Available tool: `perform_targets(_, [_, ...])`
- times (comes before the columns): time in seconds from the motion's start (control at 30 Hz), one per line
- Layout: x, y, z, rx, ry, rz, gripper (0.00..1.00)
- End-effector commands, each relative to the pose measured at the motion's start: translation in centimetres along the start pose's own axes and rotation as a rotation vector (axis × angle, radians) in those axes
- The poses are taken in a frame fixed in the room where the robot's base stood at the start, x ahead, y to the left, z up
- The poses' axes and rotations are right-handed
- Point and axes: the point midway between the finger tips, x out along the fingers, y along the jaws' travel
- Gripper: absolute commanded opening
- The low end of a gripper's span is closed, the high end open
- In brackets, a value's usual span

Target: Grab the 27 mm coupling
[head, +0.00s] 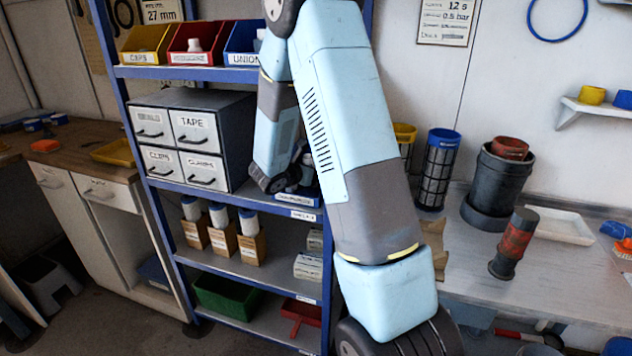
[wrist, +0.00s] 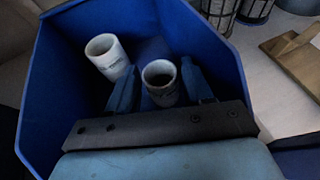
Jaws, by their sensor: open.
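In the wrist view, two short tube couplings are inside a deep blue bin (wrist: 72,75). A whitish coupling (wrist: 108,57) leans on the left. A greyer coupling (wrist: 162,88) with a dark open top is between the two fingers of my gripper (wrist: 157,72). The fingers are apart, one on each side of the greyer coupling, and I cannot tell whether they touch it. No size marking is readable on either coupling. In the head view, the blue bin (head: 298,197) is on the middle shelf, mostly behind my arm, and the gripper's fingers are hidden.
The blue shelf rack (head: 220,73) also holds grey drawers (head: 195,130) left of the bin. A sign (head: 162,11) reading 27 mm hangs above the shelf's top bins. A bench (head: 470,260) at right carries mesh cylinders, a dark pot (head: 497,185) and a white tray (head: 560,226).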

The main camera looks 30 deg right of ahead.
Motion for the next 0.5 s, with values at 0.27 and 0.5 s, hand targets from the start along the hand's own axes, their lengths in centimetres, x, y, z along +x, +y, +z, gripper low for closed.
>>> perform_targets(0.27, [-0.05,0.02,0.0,0.0,0.0,0.0,0.34])
perform_targets(0.5, [-0.08,0.04,0.0,0.0,0.0,0.001,0.11])
